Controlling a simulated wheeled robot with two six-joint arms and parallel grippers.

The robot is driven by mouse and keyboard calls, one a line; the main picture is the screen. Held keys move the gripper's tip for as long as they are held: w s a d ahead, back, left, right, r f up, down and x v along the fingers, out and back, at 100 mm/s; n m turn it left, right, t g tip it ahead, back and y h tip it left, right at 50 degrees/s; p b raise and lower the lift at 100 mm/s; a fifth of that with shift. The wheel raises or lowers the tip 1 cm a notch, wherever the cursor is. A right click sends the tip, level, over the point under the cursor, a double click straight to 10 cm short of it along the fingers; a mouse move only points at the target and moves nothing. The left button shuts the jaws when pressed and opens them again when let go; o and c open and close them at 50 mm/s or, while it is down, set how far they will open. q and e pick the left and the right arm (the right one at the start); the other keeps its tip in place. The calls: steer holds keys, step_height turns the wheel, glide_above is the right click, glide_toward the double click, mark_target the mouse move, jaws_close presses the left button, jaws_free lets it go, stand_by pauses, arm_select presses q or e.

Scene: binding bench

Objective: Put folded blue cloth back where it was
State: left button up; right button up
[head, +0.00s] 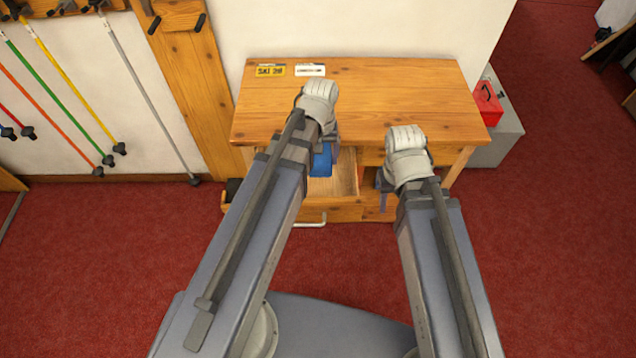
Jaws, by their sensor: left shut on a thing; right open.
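The folded blue cloth (321,163) shows as a small blue patch at the open drawer (342,185) of the wooden bench, partly covered by my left arm. My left gripper (326,148) points down over the drawer and is shut on the cloth; its fingertips are mostly hidden by its own wrist. I cannot tell whether the cloth touches the drawer floor. My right gripper (383,195) is open and empty, in front of the bench to the right of the drawer, partly hidden by its wrist.
The bench top (400,90) is mostly clear, with a yellow label (271,71) and a white label (310,70) at its back left. The drawer handle (310,222) juts forward. A red box (487,103) sits on a grey cabinet (500,140) at right. Ski poles (75,75) hang at left.

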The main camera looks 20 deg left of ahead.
arm_select(q)
steer(key=b, duration=1.4)
glide_toward(319, 181)
steer(key=s+f, duration=0.1)
steer(key=s+d+f, duration=0.1)
steer(key=f, duration=0.1)
steer(key=s+f, duration=0.2)
steer(key=shift+d+f, duration=0.15)
steer(key=shift+f, duration=0.1)
steer(key=shift+w+r+p, duration=0.1)
steer(key=shift+w+p, duration=0.2)
steer(key=w, duration=0.2)
steer(key=w+a, duration=0.1)
steer(key=w, duration=0.1)
steer(key=shift+s+f+b, duration=0.25)
steer(key=shift+f+b, duration=0.45)
steer(key=shift+r, duration=0.1)
